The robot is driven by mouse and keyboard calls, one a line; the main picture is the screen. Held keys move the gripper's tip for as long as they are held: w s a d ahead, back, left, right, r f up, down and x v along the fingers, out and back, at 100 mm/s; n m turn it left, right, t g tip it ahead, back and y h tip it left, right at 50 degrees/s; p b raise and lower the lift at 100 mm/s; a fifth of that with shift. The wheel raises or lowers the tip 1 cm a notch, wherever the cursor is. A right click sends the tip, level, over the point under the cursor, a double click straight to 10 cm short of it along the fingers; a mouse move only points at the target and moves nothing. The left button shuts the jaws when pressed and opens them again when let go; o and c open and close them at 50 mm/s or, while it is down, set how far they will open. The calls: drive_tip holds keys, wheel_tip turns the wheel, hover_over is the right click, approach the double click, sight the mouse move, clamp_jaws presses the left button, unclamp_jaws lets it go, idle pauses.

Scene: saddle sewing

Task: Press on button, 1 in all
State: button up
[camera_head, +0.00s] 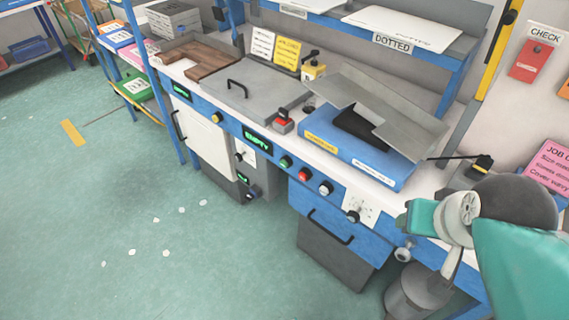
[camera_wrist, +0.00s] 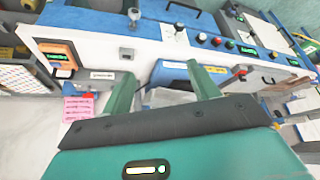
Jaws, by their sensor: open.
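A yellow button (camera_head: 216,117) is further left. No label reading "on" is legible. The row also shows in the wrist view, with a red button (camera_wrist: 217,42) and a green button (camera_wrist: 229,45). My gripper (camera_wrist: 163,70) is open and empty, its two green fingers apart and pointing toward the bench. It is away from the buttons, touching none.
A black knob (camera_head: 353,215) on a white plate is right of the row. A drawer handle (camera_head: 330,226) juts out below. The floor in front is largely clear.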

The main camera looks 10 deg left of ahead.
clamp_jaws()
idle(1.7)
